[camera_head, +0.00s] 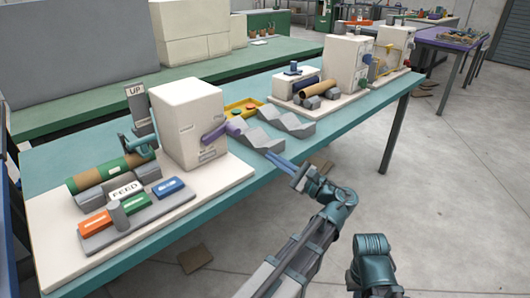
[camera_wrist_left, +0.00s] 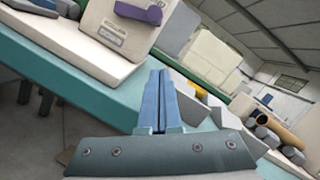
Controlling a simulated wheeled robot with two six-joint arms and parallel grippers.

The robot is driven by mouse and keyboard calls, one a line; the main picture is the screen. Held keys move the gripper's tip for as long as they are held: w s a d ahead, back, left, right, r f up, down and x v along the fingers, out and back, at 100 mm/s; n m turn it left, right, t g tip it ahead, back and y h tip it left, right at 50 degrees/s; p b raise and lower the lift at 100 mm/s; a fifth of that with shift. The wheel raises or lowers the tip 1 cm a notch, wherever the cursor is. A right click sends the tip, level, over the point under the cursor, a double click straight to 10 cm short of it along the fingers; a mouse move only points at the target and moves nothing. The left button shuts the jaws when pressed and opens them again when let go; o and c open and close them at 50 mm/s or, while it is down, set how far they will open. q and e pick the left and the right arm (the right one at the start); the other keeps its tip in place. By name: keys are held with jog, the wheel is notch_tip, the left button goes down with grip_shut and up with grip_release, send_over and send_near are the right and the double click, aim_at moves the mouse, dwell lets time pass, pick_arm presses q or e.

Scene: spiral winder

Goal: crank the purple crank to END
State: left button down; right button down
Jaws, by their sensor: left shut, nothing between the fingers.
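The purple crank (camera_head: 214,133) is a short bar on the right side of the white winder box (camera_head: 181,112). In the left wrist view the purple crank (camera_wrist_left: 138,13) shows at the top, above a small label plate. The markings beside it are too small to read surely. My left gripper (camera_head: 269,156) is shut and empty, its blue fingers pressed together, to the right of the crank and apart from it. In the left wrist view its fingers (camera_wrist_left: 158,75) point up side by side. My right gripper is not in view.
Grey V-shaped cradles (camera_head: 292,122) and a yellow tray (camera_head: 254,103) stand beyond my left fingers. Orange, green and blue buttons (camera_head: 168,187) and a cardboard-and-green roll (camera_head: 95,174) lie left of the box. The teal table edge (camera_head: 225,204) runs below the winder; bare floor lies right.

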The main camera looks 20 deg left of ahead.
pick_arm(q)
jog(key=p+x, duration=0.1)
jog(key=x, duration=0.7)
jog(key=shift+a+r+p, duration=0.15)
jog(key=shift+a+p, duration=0.15)
jog(key=shift+a, duration=0.1)
jog(key=shift+s+a+r+p, duration=0.1)
jog(key=shift+s+r+p, duration=0.25)
jog(key=shift+r+p, duration=0.2)
jog(key=shift+s+r+p, duration=0.4)
jog(key=shift+r+p, duration=0.1)
jog(key=shift+r, duration=0.05)
jog(key=shift+s+a+r+p, duration=0.2)
jog(key=shift+s+r+p, duration=0.2)
jog(key=shift+p, duration=0.05)
jog(key=shift+s+a+r+p, duration=0.1)
jog(key=shift+s+r+p, duration=0.1)
jog(key=shift+r+p, duration=0.55)
jog(key=shift+f, duration=0.1)
